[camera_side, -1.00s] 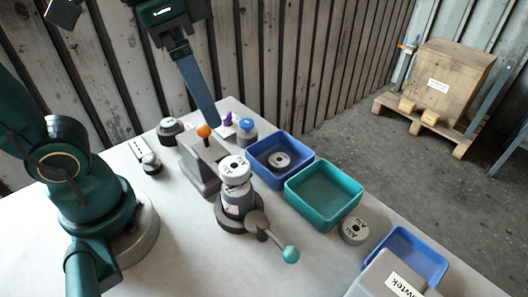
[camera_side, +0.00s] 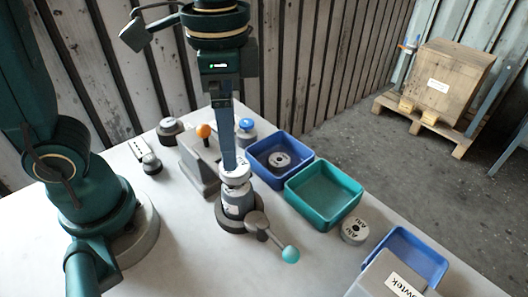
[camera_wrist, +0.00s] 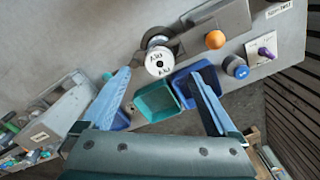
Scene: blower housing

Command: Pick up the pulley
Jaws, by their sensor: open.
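A pale round part with dark holes and lettering, which looks like the pulley (camera_side: 236,180), sits on top of a grey clamp fixture (camera_side: 238,205) in the side view. Part of the pulley's top is hidden behind a finger in the side view.
A blue bin (camera_side: 253,149) holding a grey ring and an empty teal bin (camera_side: 322,222) stand to the right. A grey block with an orange knob (camera_side: 203,131) stands close left. The fixture's teal-knobbed handle (camera_side: 290,254) sticks out front-right.

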